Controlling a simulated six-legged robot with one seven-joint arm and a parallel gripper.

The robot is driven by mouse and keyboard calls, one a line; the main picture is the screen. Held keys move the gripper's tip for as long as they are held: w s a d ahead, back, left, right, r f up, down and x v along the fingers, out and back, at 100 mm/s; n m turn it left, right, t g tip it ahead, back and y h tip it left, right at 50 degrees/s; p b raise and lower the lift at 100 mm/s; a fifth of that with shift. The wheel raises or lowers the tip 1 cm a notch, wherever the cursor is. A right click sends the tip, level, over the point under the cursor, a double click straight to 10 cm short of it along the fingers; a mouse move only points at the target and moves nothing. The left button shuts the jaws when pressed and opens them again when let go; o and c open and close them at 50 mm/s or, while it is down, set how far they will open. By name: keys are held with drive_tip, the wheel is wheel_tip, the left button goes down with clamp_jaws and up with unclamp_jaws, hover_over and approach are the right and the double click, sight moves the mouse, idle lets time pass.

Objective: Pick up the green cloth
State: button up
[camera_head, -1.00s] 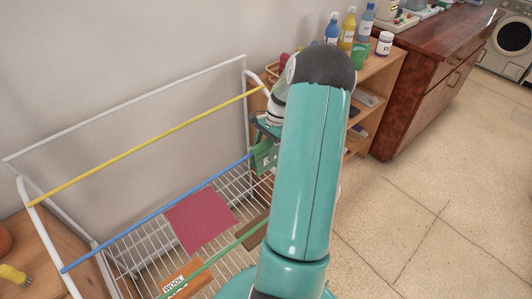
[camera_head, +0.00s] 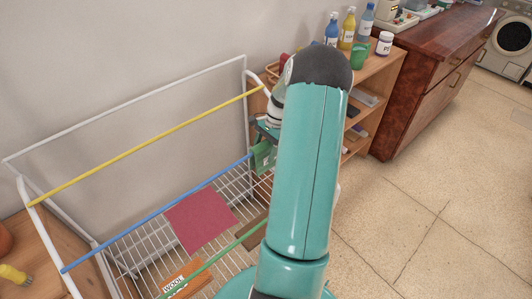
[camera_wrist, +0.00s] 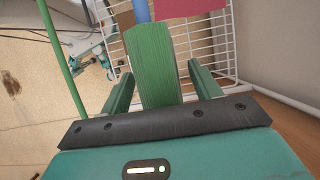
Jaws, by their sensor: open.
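The green cloth (camera_head: 264,157) hangs over the far end of the blue rod (camera_head: 160,213) of a drying rack. In the wrist view the green cloth (camera_wrist: 153,60) is a ribbed strip lying between my gripper's two fingers. My gripper (camera_wrist: 161,80) is open, with one finger on each side of the cloth. Whether either finger touches it cannot be told. In the head view my gripper (camera_head: 266,130) is just above the cloth and partly hidden by my arm.
A dark red cloth (camera_head: 200,218) hangs nearer on the blue rod. A yellow rod (camera_head: 150,143) and a green rod (camera_head: 215,259) run alongside. A wooden shelf (camera_head: 378,75) with bottles stands beyond the rack. A box marked WOOL (camera_head: 181,277) lies low. Open floor is at right.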

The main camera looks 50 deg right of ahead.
drive_tip(key=c, duration=1.1)
drive_tip(key=shift+r, duration=0.15)
wheel_tip(320, 180, up, 18)
drive_tip(key=shift+r, duration=0.15)
drive_tip(key=o, duration=0.5)
drive_tip(key=shift+c, duration=1.4)
drive_tip(key=shift+s, duration=0.1)
